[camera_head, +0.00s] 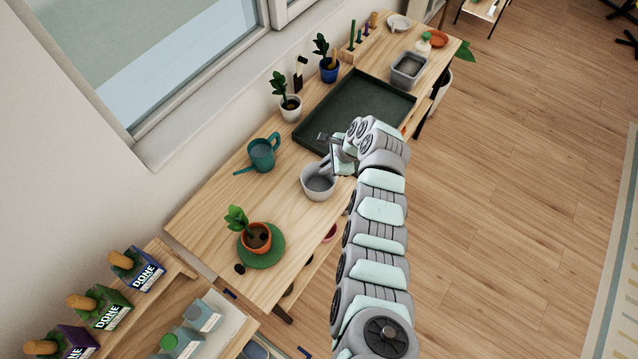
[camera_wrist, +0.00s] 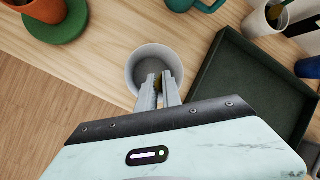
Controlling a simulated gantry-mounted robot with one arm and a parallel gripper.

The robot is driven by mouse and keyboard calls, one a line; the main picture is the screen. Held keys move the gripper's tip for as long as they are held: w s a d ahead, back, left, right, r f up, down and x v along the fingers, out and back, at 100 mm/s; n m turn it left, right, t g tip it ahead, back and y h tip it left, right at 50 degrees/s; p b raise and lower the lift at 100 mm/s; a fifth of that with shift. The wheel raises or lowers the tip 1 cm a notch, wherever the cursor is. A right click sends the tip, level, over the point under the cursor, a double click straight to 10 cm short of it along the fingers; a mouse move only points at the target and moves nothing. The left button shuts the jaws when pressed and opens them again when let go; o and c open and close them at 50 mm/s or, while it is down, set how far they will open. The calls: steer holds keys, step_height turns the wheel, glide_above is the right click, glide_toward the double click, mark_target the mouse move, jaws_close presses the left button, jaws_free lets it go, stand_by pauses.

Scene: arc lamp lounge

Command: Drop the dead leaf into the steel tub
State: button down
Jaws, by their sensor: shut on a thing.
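In the wrist view the tub (camera_wrist: 133,68) lies directly beyond my fingertips. My gripper (camera_head: 326,166) is over the tub's opening; its fingers (camera_wrist: 159,84) are closed together. A small brownish-yellow bit, apparently the dead leaf (camera_wrist: 158,82), shows between the fingertips, mostly hidden by them. In the head view the leaf cannot be made out.
A dark green tray (camera_head: 352,112) lies behind the tub, and a teal watering can (camera_head: 263,155) stands to its left. A potted plant (camera_head: 257,238) on a green saucer is in front, with a dark oval bit (camera_head: 240,269) beside it. A grey rectangular bin (camera_head: 408,70) stands farther back.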

steer(key=shift+f+b, duration=2.65)
steer(key=shift+f, duration=0.4)
steer(key=shift+r, duration=0.1)
steer(key=c, duration=1.4)
jaws_free()
steer(key=shift+c, duration=0.2)
steer(key=v, duration=1)
steer(key=shift+d+r, duration=0.2)
steer(key=shift+r, duration=0.15)
